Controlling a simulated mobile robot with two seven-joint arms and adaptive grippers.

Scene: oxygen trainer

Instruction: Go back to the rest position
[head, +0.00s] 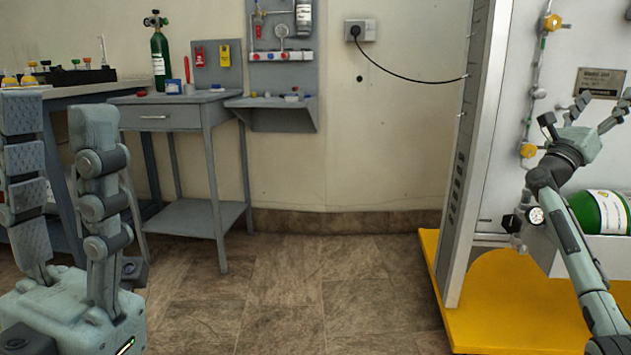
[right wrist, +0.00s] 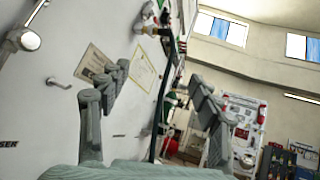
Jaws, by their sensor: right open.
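My left gripper (head: 58,112) stands upright at the left edge of the head view, with its two fingers spread and nothing between them. My right gripper (head: 604,102) is raised at the right, in front of the white trainer panel (head: 537,90). Its fingers are apart and it holds nothing. In the right wrist view, my right gripper (right wrist: 158,80) also shows spread, empty fingers, with the panel's white face (right wrist: 55,100) along the left. I cannot tell whether a finger touches the panel.
A green cylinder (head: 603,212) lies beside my right forearm. The trainer has a yellow base (head: 490,310). A grey side table (head: 175,105) with an upright green cylinder (head: 160,57) stands back left. A black cable (head: 410,81) runs from a wall socket to the trainer. The middle floor is clear.

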